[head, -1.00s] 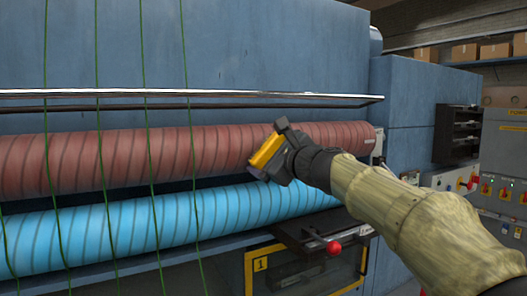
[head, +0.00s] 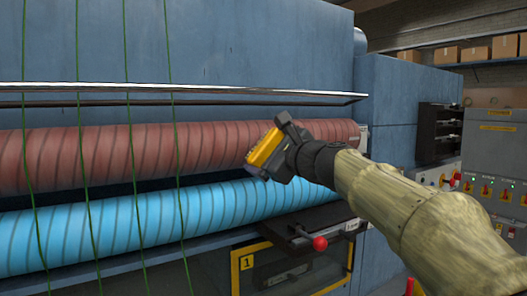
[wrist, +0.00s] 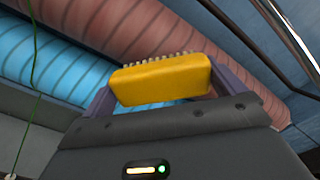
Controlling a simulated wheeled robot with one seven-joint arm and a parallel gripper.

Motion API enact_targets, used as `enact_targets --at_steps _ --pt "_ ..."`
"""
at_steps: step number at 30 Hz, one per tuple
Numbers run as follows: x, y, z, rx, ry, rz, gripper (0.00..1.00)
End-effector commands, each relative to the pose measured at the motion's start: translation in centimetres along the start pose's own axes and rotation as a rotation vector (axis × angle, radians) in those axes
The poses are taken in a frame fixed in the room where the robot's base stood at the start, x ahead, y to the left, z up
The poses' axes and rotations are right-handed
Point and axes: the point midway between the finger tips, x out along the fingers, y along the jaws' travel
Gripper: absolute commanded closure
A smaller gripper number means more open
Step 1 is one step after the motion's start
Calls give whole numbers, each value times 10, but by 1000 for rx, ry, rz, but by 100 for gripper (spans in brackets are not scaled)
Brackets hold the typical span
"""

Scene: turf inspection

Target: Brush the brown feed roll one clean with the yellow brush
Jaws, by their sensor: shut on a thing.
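The brown feed roll (head: 90,157) is a long reddish-brown cylinder with spiral lines, running across the machine above a blue roll. It also shows in the wrist view (wrist: 150,28). My gripper (head: 262,160) is in front of the rolls, toward their right end, shut on the yellow brush (wrist: 160,80). In the wrist view the brush lies between the two purple-grey fingers, with its pale bristles pointing toward the brown roll. The brush also shows in the head view (head: 265,149). I cannot tell whether the bristles touch the roll.
The blue roll (head: 120,224) lies just below the brown one. A metal bar (head: 180,94) runs across above the rolls. Several green strands (head: 80,130) hang in front at left. A red-knobbed lever (head: 320,243) sticks out below. A control cabinet (head: 495,160) stands at right.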

Motion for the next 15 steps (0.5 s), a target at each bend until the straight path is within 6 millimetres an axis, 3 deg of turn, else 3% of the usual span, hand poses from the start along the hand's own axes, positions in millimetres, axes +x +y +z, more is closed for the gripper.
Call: enact_targets --at_steps 9,15 --pt "-26 1 -1 -1 1 -2 23" --pt "-29 0 0 1 1 1 23"
